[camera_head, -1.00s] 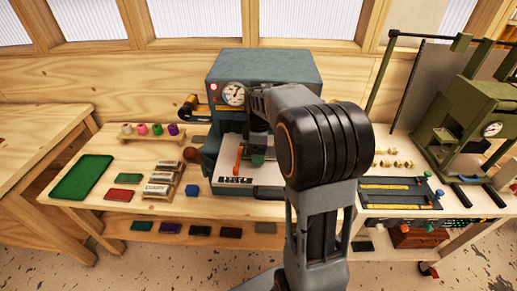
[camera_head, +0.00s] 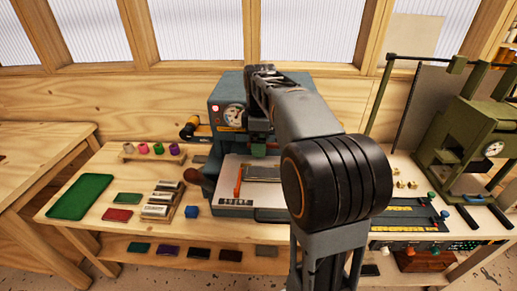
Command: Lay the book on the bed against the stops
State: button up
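The press (camera_head: 228,92) stands at the back of the bench, with a pale bed (camera_head: 227,190) in front. An orange bar (camera_head: 238,181) stands at the bed's left. A flat grey piece (camera_head: 264,173) lies on the bed right of the bar, under the green press head part (camera_head: 258,150). I cannot tell whether it is the book or touches any stop. My arm reaches over the press from the right and hides the bed's right side. The fingers of my gripper cannot be made out, nor anything held.
Foil rolls (camera_head: 158,149) stand behind. A green machine (camera_head: 468,135) stands right.

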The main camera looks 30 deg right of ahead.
jog(key=s+a+f+m+t, duration=0.2)
jog(key=s+a+f+m, duration=0.1)
jog(key=s+m, duration=0.3)
jog(key=s+a+f+m+t, duration=0.2)
jog(key=s+a+f+m, duration=0.2)
jog(key=s, duration=0.6)
jog(key=shift+a+f+m+t, duration=0.2)
jog(key=shift+a+m+t, duration=0.1)
jog(key=shift+a+m, duration=0.85)
